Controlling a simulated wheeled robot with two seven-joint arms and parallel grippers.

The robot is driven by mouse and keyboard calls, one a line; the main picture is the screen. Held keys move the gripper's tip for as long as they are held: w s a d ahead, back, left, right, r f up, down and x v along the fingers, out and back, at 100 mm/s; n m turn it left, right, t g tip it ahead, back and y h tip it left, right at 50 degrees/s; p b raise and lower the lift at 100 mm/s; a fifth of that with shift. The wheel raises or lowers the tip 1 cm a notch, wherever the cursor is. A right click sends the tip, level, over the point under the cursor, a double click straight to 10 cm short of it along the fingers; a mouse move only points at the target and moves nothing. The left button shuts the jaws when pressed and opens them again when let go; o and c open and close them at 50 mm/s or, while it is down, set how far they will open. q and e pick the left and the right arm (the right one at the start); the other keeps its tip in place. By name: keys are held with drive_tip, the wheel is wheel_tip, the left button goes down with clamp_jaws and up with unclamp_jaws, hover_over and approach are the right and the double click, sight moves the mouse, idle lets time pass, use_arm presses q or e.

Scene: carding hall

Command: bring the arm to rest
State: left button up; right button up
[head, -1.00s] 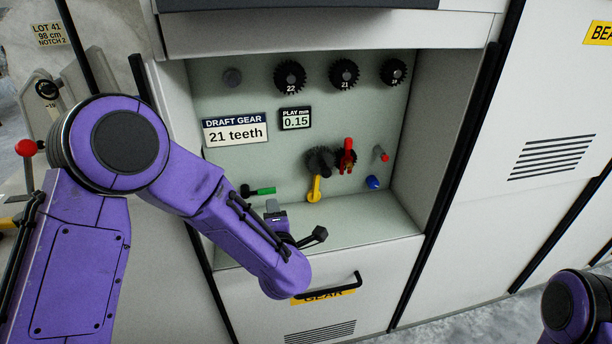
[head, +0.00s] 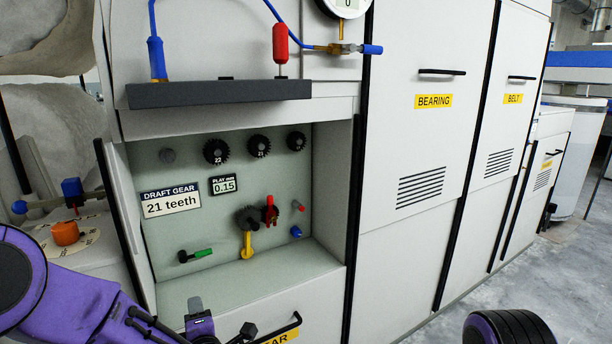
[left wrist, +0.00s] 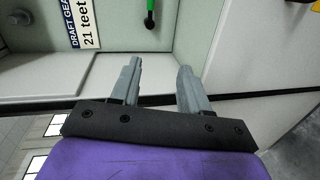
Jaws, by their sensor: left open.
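My left arm comes in from the lower left of the head view. Its gripper (head: 222,322) is low in front of the gear cabinet, by the lower edge of the open recess (head: 240,283). In the left wrist view the two grey fingers (left wrist: 160,75) stand apart with nothing between them. The recess floor and wall are beyond them; I cannot tell the exact distance. A rounded purple and black part of my right arm (head: 508,328) shows at the bottom right; its gripper is out of view.
The recess holds toothed gears (head: 259,146), a yellow lever (head: 247,246), a red handle (head: 270,211) and a green-handled lever (head: 202,253). A black drawer handle (head: 283,327) juts out near my left gripper. A dark ledge (head: 220,93) is above. Floor (head: 570,260) is clear at right.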

use_arm(q)
drive_tip(key=s+a+f+m+g+h+p, duration=0.2)
drive_tip(key=s+f+m+g+h+p, duration=0.2)
drive_tip(key=s+f+m, duration=0.8)
drive_tip(key=s+a+f+m+g+p, duration=0.2)
drive_tip(key=s+f+g+p, duration=0.1)
drive_tip(key=s, duration=0.7)
drive_tip(key=s+a+f+m+g+p, duration=0.1)
drive_tip(key=s+a+f+g+p, duration=0.1)
drive_tip(key=s, duration=0.9)
wheel_tip(320, 180, down, 2)
drive_tip(key=shift+a+f+m+g+p, duration=0.2)
drive_tip(key=shift+a+m+g+p, duration=0.3)
drive_tip(key=shift+g, duration=0.4)
drive_tip(key=shift+w+d, duration=0.1)
